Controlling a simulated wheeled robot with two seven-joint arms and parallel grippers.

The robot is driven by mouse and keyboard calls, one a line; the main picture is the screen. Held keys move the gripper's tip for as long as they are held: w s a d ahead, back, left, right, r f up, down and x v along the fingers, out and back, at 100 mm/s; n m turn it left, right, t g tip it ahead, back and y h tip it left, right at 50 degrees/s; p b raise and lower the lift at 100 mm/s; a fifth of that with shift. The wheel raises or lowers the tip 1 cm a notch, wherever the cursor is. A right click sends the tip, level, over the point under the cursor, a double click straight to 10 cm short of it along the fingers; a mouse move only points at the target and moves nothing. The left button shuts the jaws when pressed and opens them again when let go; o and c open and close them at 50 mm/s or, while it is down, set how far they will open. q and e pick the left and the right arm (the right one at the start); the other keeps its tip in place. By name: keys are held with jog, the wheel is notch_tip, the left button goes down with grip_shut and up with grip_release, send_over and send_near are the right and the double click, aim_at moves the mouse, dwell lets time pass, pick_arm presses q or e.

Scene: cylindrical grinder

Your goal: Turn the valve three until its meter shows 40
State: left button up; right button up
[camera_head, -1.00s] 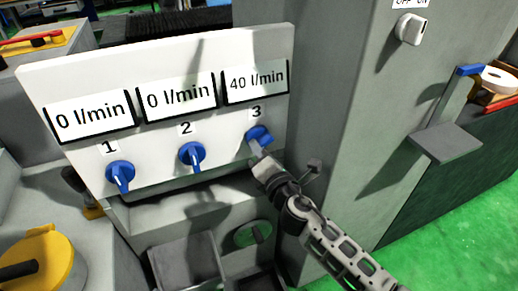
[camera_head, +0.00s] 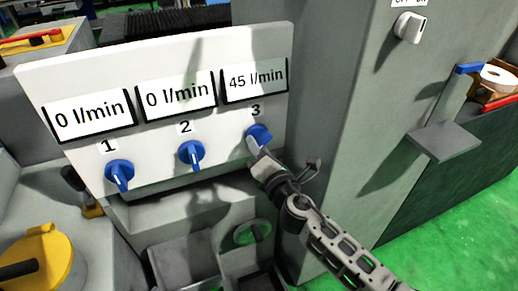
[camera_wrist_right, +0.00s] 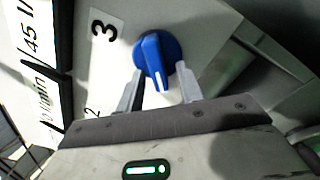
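Valve three (camera_head: 258,136) is a blue knob on the white panel, under the label 3. Its meter (camera_head: 256,82) reads 45 l/min. My right gripper (camera_head: 261,149) is at this knob from below right. In the right wrist view the blue handle (camera_wrist_right: 154,58) sits between my two fingers (camera_wrist_right: 160,84), one on each side. The fingers are apart, with some gap visible beside the handle's tip; contact with the knob is unclear. My left gripper is in no view.
Valve one (camera_head: 120,175) and valve two (camera_head: 191,155) are on the same panel, and both their meters read 0 l/min. A grey machine column (camera_head: 340,110) stands close to the right of the panel. A green round knob (camera_head: 252,232) is below.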

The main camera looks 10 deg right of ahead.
pick_arm(q)
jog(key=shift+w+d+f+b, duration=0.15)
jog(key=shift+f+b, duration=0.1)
jog(key=shift+b, duration=0.8)
pick_arm(e)
jog(key=s+d, duration=0.3)
jog(key=s, duration=1.2)
jog(key=shift+s, duration=0.3)
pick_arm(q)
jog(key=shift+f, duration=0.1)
pick_arm(e)
jog(key=s+f+m+g, duration=0.3)
jog(key=s+f+m, duration=0.2)
jog(key=m, duration=0.8)
jog(key=s+f+m+g, duration=0.3)
jog(key=f+m, duration=0.5)
jog(key=m, duration=0.4)
jog(key=shift+s+d+f+m+g, duration=0.3)
jog(key=shift+s+m+g, duration=0.1)
jog(key=shift+s, duration=0.45)
